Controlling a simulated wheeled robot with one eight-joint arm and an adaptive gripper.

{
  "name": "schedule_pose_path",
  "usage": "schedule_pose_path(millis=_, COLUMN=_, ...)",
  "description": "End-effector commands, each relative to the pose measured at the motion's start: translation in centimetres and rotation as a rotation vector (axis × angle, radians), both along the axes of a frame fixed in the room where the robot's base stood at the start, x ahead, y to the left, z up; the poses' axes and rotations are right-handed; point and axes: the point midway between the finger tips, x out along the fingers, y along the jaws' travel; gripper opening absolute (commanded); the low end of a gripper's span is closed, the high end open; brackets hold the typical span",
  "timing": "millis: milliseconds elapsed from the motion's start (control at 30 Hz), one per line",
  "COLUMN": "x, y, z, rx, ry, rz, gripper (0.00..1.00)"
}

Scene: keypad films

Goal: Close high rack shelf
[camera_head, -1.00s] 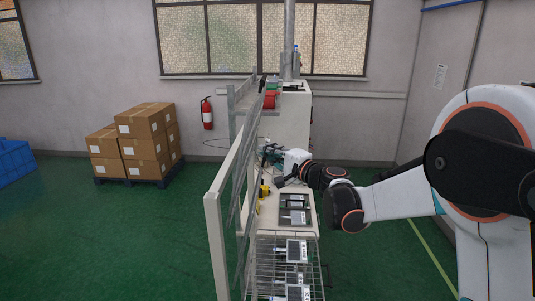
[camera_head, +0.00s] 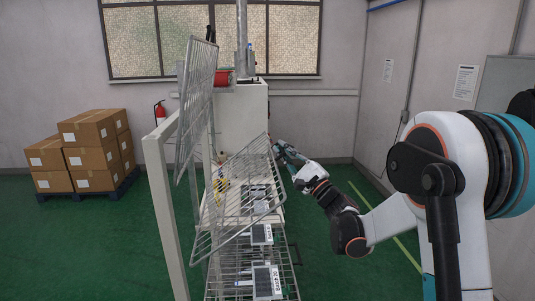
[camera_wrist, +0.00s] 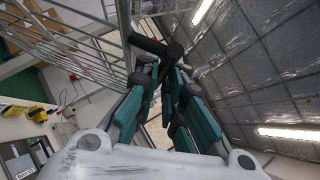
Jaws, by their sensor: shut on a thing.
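A wire mesh rack shelf (camera_head: 236,190) slants up to the right from the rack's left side, above the lower shelves. Its upper right corner is at my gripper (camera_head: 277,148). In the wrist view my gripper (camera_wrist: 163,62) has its teal fingers closed around a dark bar (camera_wrist: 148,44) beside the wire mesh (camera_wrist: 75,45). The fingers partly hide the bar. Another mesh panel (camera_head: 197,105) stands nearly upright higher up on the left.
The lower wire shelf (camera_head: 236,292) holds labelled keypad parts (camera_head: 266,281). A white post (camera_head: 168,220) stands at the rack's left front. A white cabinet (camera_head: 242,120) is behind. Boxes (camera_head: 90,150) stand on a pallet at the left. Green floor is clear between pallet and rack.

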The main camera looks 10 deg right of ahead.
Motion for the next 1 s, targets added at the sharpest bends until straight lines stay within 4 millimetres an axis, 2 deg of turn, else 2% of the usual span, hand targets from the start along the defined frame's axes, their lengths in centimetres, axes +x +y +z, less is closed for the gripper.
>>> schedule_pose_path(millis=33, x=0.0, y=-0.9, z=-2.0, rx=0.012, ry=0.000, rz=-0.002, gripper=0.00)
schedule_pose_path(millis=300, x=-0.1, y=-4.3, z=-8.4, rx=0.006, ry=0.000, rz=0.000, gripper=0.00)
schedule_pose_path(millis=600, x=-0.2, y=-6.1, z=-15.7, rx=0.003, ry=0.001, rz=0.003, gripper=0.00)
schedule_pose_path(millis=800, x=-0.2, y=-6.4, z=-19.2, rx=0.002, ry=0.000, rz=0.005, gripper=0.00)
schedule_pose_path(millis=1000, x=-0.3, y=-6.3, z=-21.2, rx=0.001, ry=-0.001, rz=0.007, gripper=0.00)
